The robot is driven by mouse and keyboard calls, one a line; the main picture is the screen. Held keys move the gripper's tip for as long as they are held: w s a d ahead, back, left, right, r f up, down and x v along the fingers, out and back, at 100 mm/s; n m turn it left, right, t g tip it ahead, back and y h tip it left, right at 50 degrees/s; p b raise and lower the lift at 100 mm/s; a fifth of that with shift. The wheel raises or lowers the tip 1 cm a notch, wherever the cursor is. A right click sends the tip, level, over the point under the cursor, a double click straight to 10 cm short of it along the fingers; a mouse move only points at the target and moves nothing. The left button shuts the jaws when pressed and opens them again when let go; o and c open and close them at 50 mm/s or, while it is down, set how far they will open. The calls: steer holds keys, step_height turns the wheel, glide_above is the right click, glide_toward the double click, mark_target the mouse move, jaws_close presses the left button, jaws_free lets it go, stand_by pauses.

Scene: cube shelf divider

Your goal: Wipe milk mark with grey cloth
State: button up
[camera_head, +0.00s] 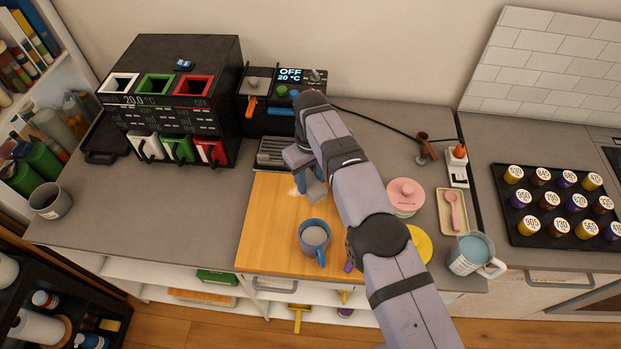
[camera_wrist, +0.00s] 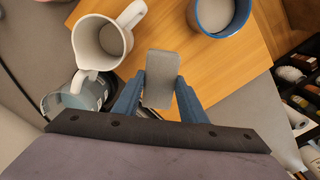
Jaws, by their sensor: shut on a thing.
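My gripper (camera_head: 307,186) is shut on the grey cloth, low over the wooden board. In the wrist view the blue fingers of my gripper (camera_wrist: 160,95) hold the grey cloth (camera_wrist: 161,75) between them, as a flat pad. In the head view the cloth (camera_head: 318,191) is partly covered by the fingers. A whitish patch, seemingly the milk mark (camera_head: 294,191), shows on the board just left of the fingers. I cannot make the mark out in the wrist view. I cannot tell whether the cloth touches the board.
A blue mug (camera_head: 314,236) with pale contents stands in front of my gripper. A white jug (camera_wrist: 103,40) stands near the cloth in the wrist view. A pink lidded pot (camera_head: 405,195) is right of my arm. The board's left part (camera_head: 262,235) is clear.

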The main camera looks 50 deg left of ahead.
steer(key=shift+n, duration=0.4)
steer(key=shift+f, duration=0.15)
steer(key=shift+f+b, duration=0.55)
step_height(320, 180, down, 5)
steer(key=b, duration=0.3)
steer(key=shift+r, duration=0.15)
steer(key=shift+s+r+p, duration=0.15)
steer(key=shift+s+p, duration=0.4)
steer(key=shift+s, duration=1.95)
steer(key=shift+s+r+p, duration=0.15)
steer(key=shift+s+p, duration=0.4)
steer(key=shift+s, duration=1.95)
steer(key=shift+f+b, duration=0.6)
steer(key=shift+f, duration=0.15)
steer(key=shift+w, duration=0.15)
steer(key=shift+w+r+b, duration=0.15)
steer(key=shift+w+b, duration=0.35)
steer(key=shift+w, duration=1.05)
